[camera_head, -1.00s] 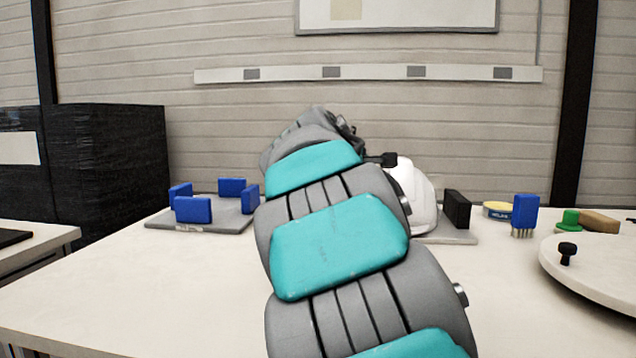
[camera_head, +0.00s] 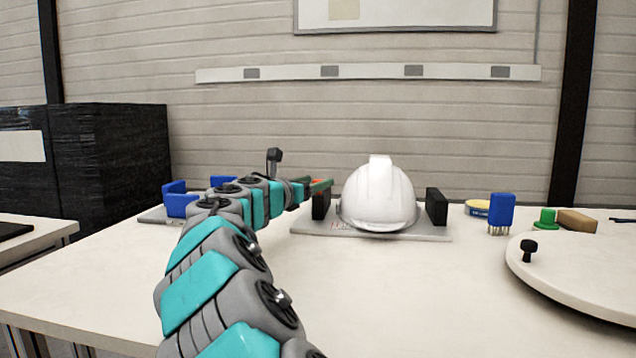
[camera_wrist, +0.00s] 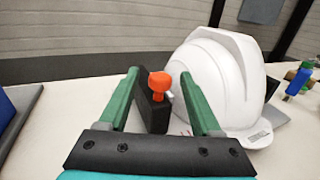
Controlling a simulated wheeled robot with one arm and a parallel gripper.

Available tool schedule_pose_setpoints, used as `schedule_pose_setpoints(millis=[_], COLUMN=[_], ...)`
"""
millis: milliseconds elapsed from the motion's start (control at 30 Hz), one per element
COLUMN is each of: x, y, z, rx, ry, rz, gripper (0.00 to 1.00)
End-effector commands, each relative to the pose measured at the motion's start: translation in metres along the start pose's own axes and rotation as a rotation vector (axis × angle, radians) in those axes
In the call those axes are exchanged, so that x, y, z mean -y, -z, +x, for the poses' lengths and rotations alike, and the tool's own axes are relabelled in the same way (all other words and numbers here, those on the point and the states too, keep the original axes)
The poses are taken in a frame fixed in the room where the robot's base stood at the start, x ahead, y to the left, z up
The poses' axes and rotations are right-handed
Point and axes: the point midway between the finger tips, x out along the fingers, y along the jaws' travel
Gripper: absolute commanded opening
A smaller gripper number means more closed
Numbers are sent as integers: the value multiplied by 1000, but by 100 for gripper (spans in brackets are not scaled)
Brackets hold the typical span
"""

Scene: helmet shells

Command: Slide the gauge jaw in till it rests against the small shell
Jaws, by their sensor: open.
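A white helmet shell (camera_head: 378,198) sits on a grey gauge plate (camera_head: 375,236) between two black upright jaws. The left jaw (camera_head: 320,207) carries an orange knob, clearest in the wrist view (camera_wrist: 159,84). A narrow gap seems to show between this jaw and the shell in the head view. The right jaw (camera_head: 436,206) stands apart from the shell. My gripper (camera_head: 322,186) is at the left jaw's top. In the wrist view its green fingers (camera_wrist: 160,74) are open, one on each side of the knob; I cannot tell whether either touches it.
A second grey plate with blue blocks (camera_head: 180,205) lies at the left, partly behind my arm. The front table is clear.

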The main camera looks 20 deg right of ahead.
Motion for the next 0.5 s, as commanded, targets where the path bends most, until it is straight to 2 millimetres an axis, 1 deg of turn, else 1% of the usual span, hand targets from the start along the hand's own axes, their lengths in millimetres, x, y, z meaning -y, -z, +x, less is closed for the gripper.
schedule_pose_setpoints(millis=[33, 100, 200, 500], x=[0, 0, 1, 1], y=[1, 0, -1, -1], z=[6, 13, 18, 20], rx=[-1, -1, 0, 0], ry=[0, 0, 0, 1], rz=[1, 2, 3, 3], gripper=[65, 65, 65, 64])
